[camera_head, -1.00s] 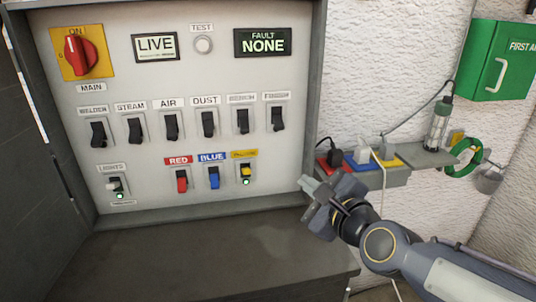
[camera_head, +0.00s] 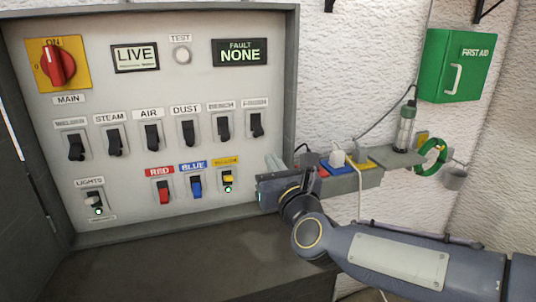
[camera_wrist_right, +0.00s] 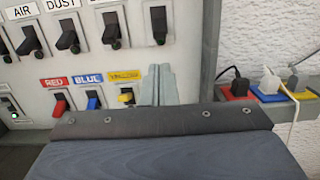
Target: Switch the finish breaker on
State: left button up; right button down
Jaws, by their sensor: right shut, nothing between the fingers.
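The finish breaker (camera_head: 256,125) is the dark rocker at the right end of the upper row. Its label is blurred, and no lit lamp shows by it. It also shows at the top of the right wrist view (camera_wrist_right: 158,22). My right gripper (camera_head: 271,162) is shut and empty, its fingertips below the finish breaker and right of the yellow breaker (camera_head: 228,181). In the right wrist view the closed fingertips (camera_wrist_right: 158,70) appear below the finish breaker, apart from it as far as I can tell. My left gripper is not in view.
The grey panel (camera_head: 130,185) has several other breakers and a red main switch (camera_head: 57,63). A raised cabinet edge (camera_head: 291,80) borders it on the right. A shelf with plugs (camera_head: 352,180) and a green first aid box (camera_head: 458,65) are further right.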

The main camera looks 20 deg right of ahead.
aim_at(258, 128)
jog(key=w, duration=0.3)
jog(key=w+p, duration=0.1)
jog(key=w, duration=0.2)
jog(key=w+p, duration=0.1)
jog(key=w, duration=0.1)
jog(key=shift+w+a+r, duration=0.1)
jog(key=shift+w+r, duration=0.25)
jog(key=shift+w, duration=0.05)
jog(key=shift+p, duration=0.3)
